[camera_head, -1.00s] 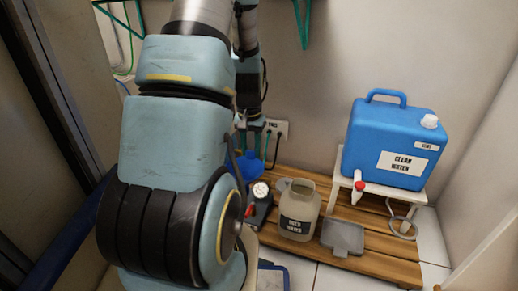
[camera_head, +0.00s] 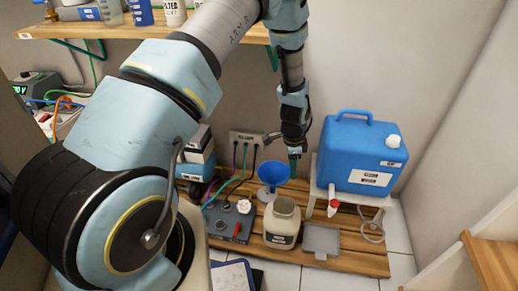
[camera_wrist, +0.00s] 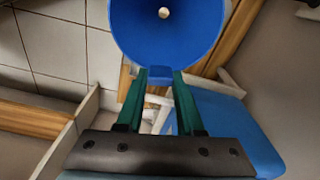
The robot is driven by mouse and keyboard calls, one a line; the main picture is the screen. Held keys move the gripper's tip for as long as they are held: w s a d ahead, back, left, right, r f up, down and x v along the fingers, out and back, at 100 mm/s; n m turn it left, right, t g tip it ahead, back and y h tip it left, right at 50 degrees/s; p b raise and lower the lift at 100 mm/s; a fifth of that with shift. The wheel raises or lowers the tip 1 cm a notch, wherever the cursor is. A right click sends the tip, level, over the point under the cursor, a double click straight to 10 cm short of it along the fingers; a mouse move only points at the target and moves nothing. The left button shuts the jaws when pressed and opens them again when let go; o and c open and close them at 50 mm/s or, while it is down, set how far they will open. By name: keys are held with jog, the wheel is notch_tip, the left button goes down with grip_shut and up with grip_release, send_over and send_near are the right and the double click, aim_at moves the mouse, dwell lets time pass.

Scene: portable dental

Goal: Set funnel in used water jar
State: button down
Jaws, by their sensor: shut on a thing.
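The blue funnel (camera_head: 272,176) is held by its rim in my gripper (camera_head: 294,158), above and a little behind the used water jar. In the wrist view the funnel (camera_wrist: 165,35) shows its open cone and its round outlet hole, with the green fingers of my gripper (camera_wrist: 160,75) shut at its near edge. The used water jar (camera_head: 282,226) is a translucent beige jar with a label and an open mouth, standing upright on the wooden slatted platform. The funnel is apart from the jar mouth in the head view.
The blue clean water container (camera_head: 355,155) stands on a white stand (camera_head: 350,197) to the right, with a red-tipped tap. A grey tray (camera_head: 320,240) lies right of the jar. A grey control box (camera_head: 232,222) with cables is on the left. A wooden shelf (camera_head: 90,30) with bottles is above.

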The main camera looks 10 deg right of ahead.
jog(key=s+d+f+m+b, duration=0.2)
jog(key=s+d+f+b, duration=0.1)
jog(key=f, duration=0.3)
jog(key=shift+s+d, duration=0.3)
jog(key=shift+d, duration=0.05)
jog(key=shift+f, duration=0.1)
dwell(1.1)
notch_tip(320, 180, down, 7)
jog(key=b, duration=0.4)
jog(key=shift+b, duration=0.3)
dwell(0.7)
jog(key=shift+f+b, duration=0.45)
jog(key=shift+f, duration=0.2)
dwell(0.6)
jog(key=shift+c, duration=2.3)
grip_release()
